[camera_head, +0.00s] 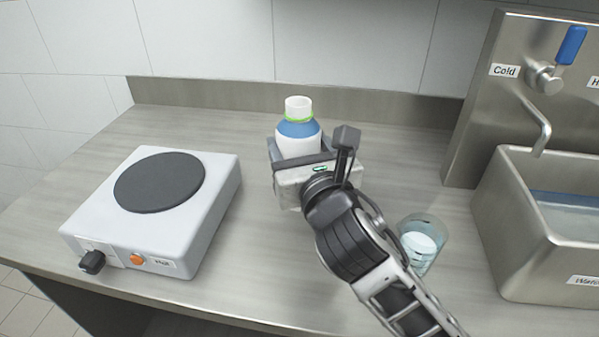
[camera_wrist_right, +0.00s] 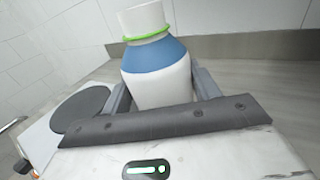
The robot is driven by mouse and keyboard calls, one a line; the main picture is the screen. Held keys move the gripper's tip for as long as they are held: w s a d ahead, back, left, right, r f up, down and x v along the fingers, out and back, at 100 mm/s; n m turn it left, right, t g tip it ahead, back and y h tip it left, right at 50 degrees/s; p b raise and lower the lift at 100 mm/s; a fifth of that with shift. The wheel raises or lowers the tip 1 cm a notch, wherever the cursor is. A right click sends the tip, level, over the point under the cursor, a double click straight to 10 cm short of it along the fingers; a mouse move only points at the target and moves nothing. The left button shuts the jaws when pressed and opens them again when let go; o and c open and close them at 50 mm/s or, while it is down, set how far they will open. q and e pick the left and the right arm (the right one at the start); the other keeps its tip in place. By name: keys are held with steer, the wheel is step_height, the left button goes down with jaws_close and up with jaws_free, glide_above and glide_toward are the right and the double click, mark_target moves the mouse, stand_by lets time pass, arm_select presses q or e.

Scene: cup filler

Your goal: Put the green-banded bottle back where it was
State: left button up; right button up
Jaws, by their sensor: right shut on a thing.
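The green-banded bottle (camera_head: 298,141) is white with a blue shoulder, a white cap and a green ring at the neck. It stands upright over the middle of the counter, towards the back. My right gripper (camera_head: 298,155) is shut on it, with a finger on each side of its body. In the right wrist view the bottle (camera_wrist_right: 156,75) is between the two fingers (camera_wrist_right: 162,92). Its lower part is hidden behind the gripper, so I cannot tell whether its base touches the counter. My left gripper is not in view.
A white hot plate (camera_head: 208,213) with a dark round top stands on the left. A glass cup (camera_head: 423,250) with whitish contents stands right of my right arm. A metal sink (camera_head: 517,225) with a blue-handled cold tap (camera_head: 541,78) is at the right. The back counter (camera_head: 390,142) is clear.

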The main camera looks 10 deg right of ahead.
steer(key=shift+w+d+f, duration=0.2)
steer(key=shift+w+f, duration=0.65)
steer(key=shift+f, duration=0.2)
steer(key=shift+w+f+b, duration=0.2)
steer(key=shift+f+b, duration=0.35)
steer(key=shift+f, duration=1.15)
steer(key=shift+f, duration=0.15)
steer(key=o, duration=1.3)
steer(key=shift+o, duration=0.2)
steer(key=shift+s, duration=0.2)
steer(key=s, duration=1.1)
steer(key=shift+s+d+b, duration=0.3)
steer(key=shift+d+b, duration=0.15)
